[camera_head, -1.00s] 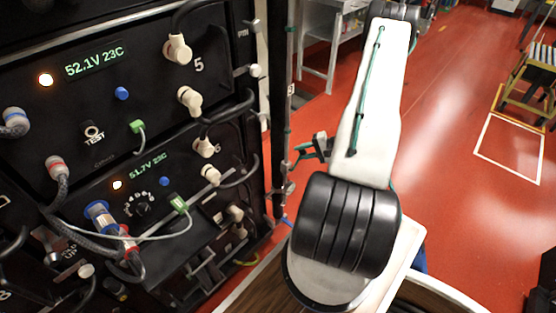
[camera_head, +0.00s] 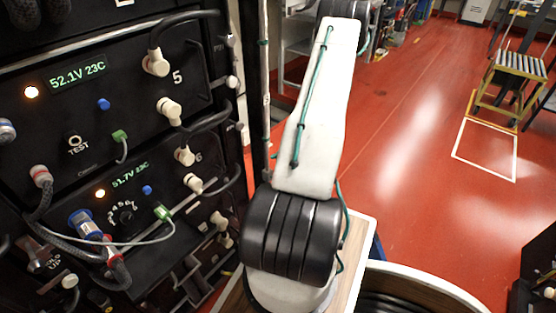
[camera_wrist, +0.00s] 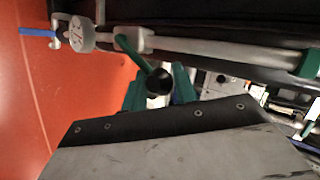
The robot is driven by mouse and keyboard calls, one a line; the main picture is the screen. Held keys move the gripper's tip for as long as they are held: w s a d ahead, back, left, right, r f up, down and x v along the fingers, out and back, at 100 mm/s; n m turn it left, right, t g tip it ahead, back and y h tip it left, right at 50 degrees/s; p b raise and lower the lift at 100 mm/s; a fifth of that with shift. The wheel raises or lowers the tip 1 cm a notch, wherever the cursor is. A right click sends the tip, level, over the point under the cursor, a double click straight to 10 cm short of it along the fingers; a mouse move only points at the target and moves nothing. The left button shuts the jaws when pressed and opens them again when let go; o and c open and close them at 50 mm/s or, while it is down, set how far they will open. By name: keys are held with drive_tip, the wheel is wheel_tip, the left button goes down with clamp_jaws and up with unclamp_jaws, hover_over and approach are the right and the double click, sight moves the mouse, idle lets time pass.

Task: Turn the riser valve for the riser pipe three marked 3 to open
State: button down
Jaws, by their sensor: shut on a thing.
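In the wrist view a grey riser pipe (camera_wrist: 215,48) runs across the top, with a valve body (camera_wrist: 133,40) on it. A green lever (camera_wrist: 138,58) slants from the valve down to a black round end (camera_wrist: 159,80). My gripper (camera_wrist: 158,90) has its green fingers on either side of that end and is shut on the lever. In the head view a thin upright pipe (camera_head: 264,100) stands beside the rack; my arm hides the gripper and valve there. No number 3 marking is readable on the pipe.
A round gauge (camera_wrist: 80,33) and a blue handle (camera_wrist: 37,32) sit at the pipe's left end. The black battery rack (camera_head: 140,95) with cables stands at left. A yellow roller stand (camera_head: 515,80) is at far right. Red floor between is clear.

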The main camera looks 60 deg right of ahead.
drive_tip(key=shift+s+a+f, duration=0.1)
drive_tip(key=shift+a+f, duration=0.05)
drive_tip(key=shift+a, duration=0.1)
drive_tip(key=c, duration=1.3)
unclamp_jaws()
drive_tip(key=shift+o, duration=0.9)
drive_tip(key=shift+d, duration=0.1)
drive_tip(key=v, duration=0.7)
drive_tip(key=shift+s+r, duration=0.25)
drive_tip(key=shift+r, duration=0.05)
drive_tip(key=shift+d, duration=0.1)
